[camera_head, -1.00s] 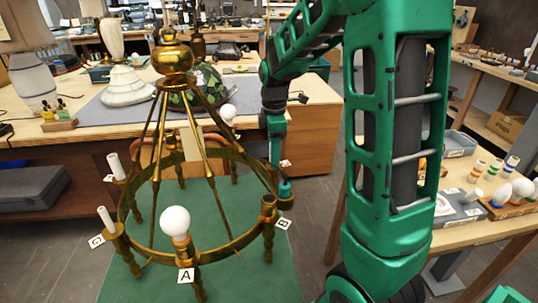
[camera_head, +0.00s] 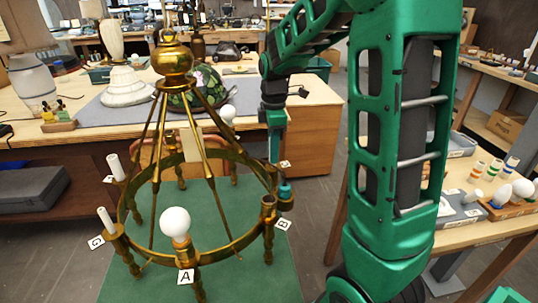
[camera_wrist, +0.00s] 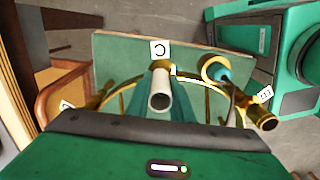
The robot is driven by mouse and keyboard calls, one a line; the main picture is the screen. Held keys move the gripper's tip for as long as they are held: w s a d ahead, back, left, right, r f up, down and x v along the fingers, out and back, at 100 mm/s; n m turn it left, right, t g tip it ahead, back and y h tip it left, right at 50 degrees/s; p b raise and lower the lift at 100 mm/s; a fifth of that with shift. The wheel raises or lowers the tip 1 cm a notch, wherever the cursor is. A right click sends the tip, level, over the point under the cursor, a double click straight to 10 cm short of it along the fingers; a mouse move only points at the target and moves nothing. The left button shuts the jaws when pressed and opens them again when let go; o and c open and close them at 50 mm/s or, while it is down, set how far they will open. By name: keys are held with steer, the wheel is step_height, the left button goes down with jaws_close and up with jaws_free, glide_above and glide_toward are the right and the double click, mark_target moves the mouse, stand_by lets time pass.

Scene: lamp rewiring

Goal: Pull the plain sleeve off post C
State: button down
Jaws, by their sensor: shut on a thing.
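My gripper (camera_head: 274,155) is above the far right side of the brass chandelier ring (camera_head: 240,243). In the wrist view my gripper (camera_wrist: 160,112) is shut on a plain pale sleeve (camera_wrist: 160,88), seen nearly end-on between its teal fingers. The sleeve lines up with the brass post beside the C label (camera_wrist: 160,49). I cannot tell whether its lower end is clear of post C. In the head view the sleeve is hidden or too small to make out.
Post A bears a white bulb (camera_head: 175,222); a white sleeve (camera_head: 106,219) stands at post G. A teal piece (camera_head: 285,190) sits in a brass cup near the B label (camera_head: 283,225). A slanting brass rod (camera_head: 212,100) is left of my gripper. A side table (camera_head: 480,232) stands at right.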

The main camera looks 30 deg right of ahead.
steer(key=shift+r, duration=4.15)
